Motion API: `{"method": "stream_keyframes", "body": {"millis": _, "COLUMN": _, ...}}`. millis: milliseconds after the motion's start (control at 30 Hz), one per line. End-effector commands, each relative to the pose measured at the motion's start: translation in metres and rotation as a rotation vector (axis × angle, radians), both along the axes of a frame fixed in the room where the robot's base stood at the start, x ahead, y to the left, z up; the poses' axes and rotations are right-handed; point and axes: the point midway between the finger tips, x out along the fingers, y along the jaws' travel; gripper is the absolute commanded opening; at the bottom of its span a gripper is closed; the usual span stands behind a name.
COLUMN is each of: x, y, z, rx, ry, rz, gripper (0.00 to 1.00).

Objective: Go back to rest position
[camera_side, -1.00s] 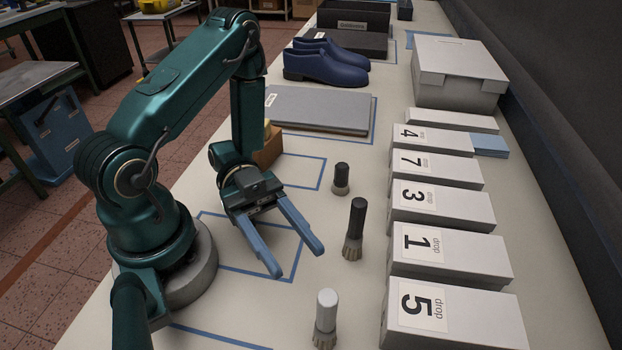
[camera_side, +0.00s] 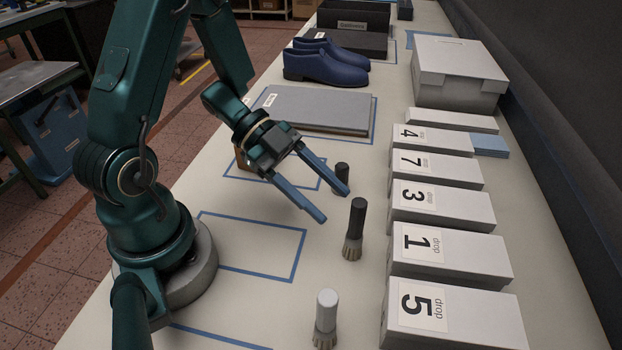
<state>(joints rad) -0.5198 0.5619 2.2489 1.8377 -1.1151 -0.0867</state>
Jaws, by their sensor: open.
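My gripper (camera_side: 335,207) is open and empty, with its two blue fingers spread apart above the table. Its fingers point to the lower right. One finger partly covers a dark-handled brush (camera_side: 341,172) behind it; I cannot tell from this view how far apart they are. A second dark-handled brush (camera_side: 354,230) stands upright just right of the fingertips. A white-handled brush (camera_side: 326,318) stands upright nearer the front. The brown block beneath my gripper is mostly hidden.
White numbered boxes (camera_side: 450,254) line the right side. A grey board (camera_side: 318,108), blue shoes (camera_side: 326,62) and a large lidded box (camera_side: 457,75) are farther back. A blue taped rectangle (camera_side: 250,246) on the table (camera_side: 255,305) is empty.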

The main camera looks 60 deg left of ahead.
Motion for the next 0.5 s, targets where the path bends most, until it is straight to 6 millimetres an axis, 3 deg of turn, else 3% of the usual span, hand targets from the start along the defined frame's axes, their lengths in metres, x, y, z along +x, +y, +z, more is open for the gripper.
{"method": "stream_keyframes", "body": {"millis": 100, "x": 0.049, "y": 0.025, "z": 0.011, "rx": 0.213, "ry": -0.106, "rz": 0.233, "gripper": 0.56}}
{"method": "stream_keyframes", "body": {"millis": 233, "x": 0.084, "y": 0.061, "z": 0.038, "rx": 0.377, "ry": -0.169, "rz": 0.53, "gripper": 0.56}}
{"method": "stream_keyframes", "body": {"millis": 367, "x": 0.088, "y": 0.091, "z": 0.071, "rx": 0.453, "ry": -0.164, "rz": 0.826, "gripper": 0.56}}
{"method": "stream_keyframes", "body": {"millis": 500, "x": 0.064, "y": 0.108, "z": 0.097, "rx": 0.441, "ry": -0.067, "rz": 1.108, "gripper": 0.56}}
